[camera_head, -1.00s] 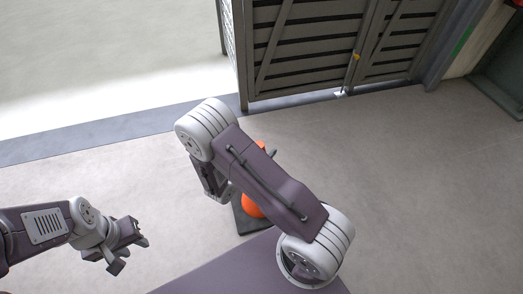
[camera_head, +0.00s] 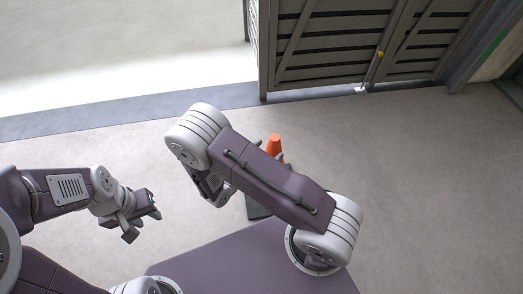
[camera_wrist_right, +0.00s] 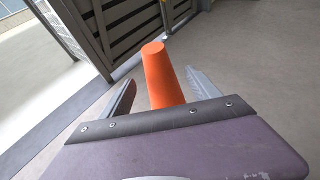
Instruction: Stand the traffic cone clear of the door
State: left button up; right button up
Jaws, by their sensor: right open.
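The orange traffic cone (camera_head: 276,146) stands upright on the floor in front of the door (camera_head: 330,45). In the head view my right arm hides its middle, and part of its dark base (camera_head: 256,211) shows below the arm. In the right wrist view the cone (camera_wrist_right: 163,75) rises between the fingers of my right gripper (camera_wrist_right: 162,95), which are spread on either side of it. A gap shows beside the right finger; contact at the left is unclear. My left gripper (camera_head: 142,221) is held at the left, its fingers apart and empty, away from the cone.
The slatted door leaves a bright opening at its left, with a dark threshold strip (camera_head: 120,120) along the floor. A latch rod (camera_head: 372,68) runs down the door. The floor (camera_head: 430,170) to the right is clear.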

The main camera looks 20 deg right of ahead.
jog(key=s+d+r+m+g+y+p, duration=0.1)
jog(key=s+r+m+g+y, duration=0.3)
jog(key=s+m+g, duration=0.65)
jog(key=a+r+m+t+y, duration=0.4)
jog(key=m+y, duration=0.4)
jog(key=m, duration=0.6)
jog(key=shift+a+r+t, duration=0.2)
jog(key=shift+a+t, duration=0.05)
jog(key=shift+t, duration=0.1)
